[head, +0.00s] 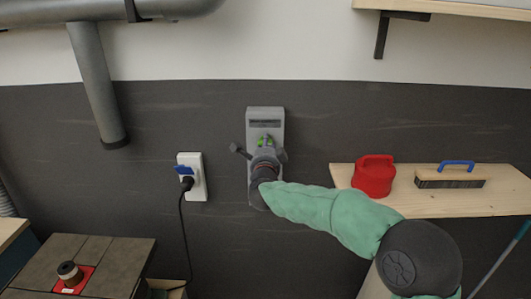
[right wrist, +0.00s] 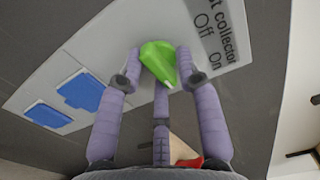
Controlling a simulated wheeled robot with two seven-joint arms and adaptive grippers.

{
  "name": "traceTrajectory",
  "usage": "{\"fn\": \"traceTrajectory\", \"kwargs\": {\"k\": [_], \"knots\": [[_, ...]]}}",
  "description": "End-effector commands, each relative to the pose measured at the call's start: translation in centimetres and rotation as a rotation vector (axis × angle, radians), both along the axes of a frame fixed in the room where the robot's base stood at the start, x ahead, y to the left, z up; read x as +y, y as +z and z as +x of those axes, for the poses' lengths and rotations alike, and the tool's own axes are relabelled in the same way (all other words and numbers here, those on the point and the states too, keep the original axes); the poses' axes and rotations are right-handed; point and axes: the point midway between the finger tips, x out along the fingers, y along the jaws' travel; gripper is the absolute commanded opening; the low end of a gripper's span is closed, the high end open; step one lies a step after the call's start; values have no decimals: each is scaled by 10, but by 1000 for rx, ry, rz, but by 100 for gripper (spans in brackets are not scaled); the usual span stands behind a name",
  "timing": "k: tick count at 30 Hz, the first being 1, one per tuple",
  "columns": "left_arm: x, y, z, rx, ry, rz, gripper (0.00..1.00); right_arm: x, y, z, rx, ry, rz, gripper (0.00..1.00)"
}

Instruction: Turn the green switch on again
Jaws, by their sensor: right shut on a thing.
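The green switch (head: 265,140) is on a grey upright panel (head: 265,113) on the dark wall. In the right wrist view the switch (right wrist: 157,60) is a bright green knob below a label (right wrist: 212,32) reading "Off" and "On". My right gripper (head: 265,152) reaches in from the lower right and is at the panel. Its purple fingers (right wrist: 160,70) close around the knob from several sides. The fingers partly cover the knob, and I cannot tell which word it points to. My left gripper is not in view.
A white socket (head: 196,160) with a blue cover and a black plug is left of the panel. A wooden shelf (head: 430,203) on the right holds a red container (head: 374,176) and a brush (head: 449,177). A worktable (head: 100,254) stands lower left. A grey pipe (head: 97,85) runs above it.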

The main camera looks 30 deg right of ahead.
Motion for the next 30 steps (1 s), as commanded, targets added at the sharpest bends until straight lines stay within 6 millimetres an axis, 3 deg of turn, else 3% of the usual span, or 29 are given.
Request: {"fn": "traceTrajectory", "kwargs": {"k": [1, 18, 19, 20, 30], "knots": [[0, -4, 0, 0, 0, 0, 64, 0, -10, 0, 7, -1, 15, 2], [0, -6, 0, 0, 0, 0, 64, 1, -11, 0, -1, 0, 39, 2], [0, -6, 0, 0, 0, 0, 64, 1, -12, 0, -1, 0, 39, 41], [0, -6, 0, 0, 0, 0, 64, 1, -12, 0, -1, 0, 39, 45], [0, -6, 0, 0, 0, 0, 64, 1, -5, 0, -11, 0, 35, 45]]}}
